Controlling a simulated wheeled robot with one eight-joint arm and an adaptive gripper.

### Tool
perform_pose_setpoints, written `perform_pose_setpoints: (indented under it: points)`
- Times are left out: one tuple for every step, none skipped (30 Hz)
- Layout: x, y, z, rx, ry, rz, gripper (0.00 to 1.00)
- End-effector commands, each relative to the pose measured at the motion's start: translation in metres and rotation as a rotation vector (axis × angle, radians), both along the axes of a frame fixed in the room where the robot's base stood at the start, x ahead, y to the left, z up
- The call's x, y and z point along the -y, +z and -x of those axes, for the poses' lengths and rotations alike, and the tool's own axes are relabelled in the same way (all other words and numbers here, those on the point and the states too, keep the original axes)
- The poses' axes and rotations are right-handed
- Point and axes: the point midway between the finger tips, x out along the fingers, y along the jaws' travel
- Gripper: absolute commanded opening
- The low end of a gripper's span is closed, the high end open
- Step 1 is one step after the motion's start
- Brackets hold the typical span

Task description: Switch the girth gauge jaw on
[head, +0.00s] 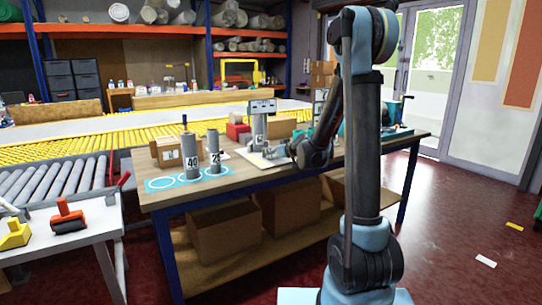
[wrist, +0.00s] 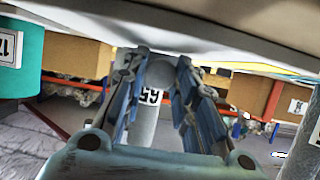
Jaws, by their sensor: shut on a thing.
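The gauge (head: 262,107), a grey stand with a display panel at its top, stands on the workbench (head: 225,180) in the head view. Its jaw cannot be told apart clearly. My gripper (head: 286,152) is low over the bench, just right of the gauge, its fingertips small and partly hidden there. In the wrist view my gripper (wrist: 160,95) is shut on a grey cylinder (wrist: 148,125) with a white number label that looks like 65. The fingers lie on either side of it.
Two grey cylinders, marked 40 (head: 190,155) and 25 (head: 213,152), stand on the bench's left part by blue rings (head: 165,183). A cardboard box (head: 168,151) is behind them. A red box (head: 238,132) is near the gauge. A teal object (wrist: 20,60) is at the wrist view's left.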

Motion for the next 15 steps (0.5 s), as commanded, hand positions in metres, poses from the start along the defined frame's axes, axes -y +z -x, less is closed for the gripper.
perform_pose_setpoints:
  points:
    - [0.0013, -0.0013, 0.0037, -0.002, 0.001, 0.002, 0.0]
    - [0.0014, -0.0014, 0.0038, -0.002, 0.001, 0.002, 0.0]
    - [0.0015, -0.0015, 0.004, -0.002, 0.001, 0.002, 0.0]
    - [0.0016, -0.0017, 0.0042, -0.002, 0.001, 0.002, 0.0]
    - [0.0017, -0.0017, 0.0044, -0.003, 0.001, 0.003, 0.0]
    - [0.0018, -0.0017, 0.0045, -0.003, 0.001, 0.003, 0.29]
    - [0.0019, -0.0017, 0.0045, -0.003, 0.001, 0.003, 0.35]
    - [0.0019, -0.0016, 0.0045, -0.003, 0.0, 0.003, 0.42]
    - [0.0019, -0.0015, 0.0042, -0.002, 0.0, 0.002, 0.47]
    - [0.0017, -0.0015, 0.0039, -0.002, 0.0, 0.002, 0.47]
    - [0.0016, -0.0015, 0.0037, -0.002, 0.0, 0.002, 0.47]
    - [0.0015, -0.0014, 0.0033, -0.002, 0.0, 0.002, 0.47]
    - [0.0015, -0.0014, 0.0032, -0.002, 0.0, 0.002, 0.47]
    - [0.0015, -0.0013, 0.0031, -0.002, 0.0, 0.002, 0.47]
    - [0.0015, -0.0013, 0.0029, -0.002, 0.0, 0.002, 0.47]
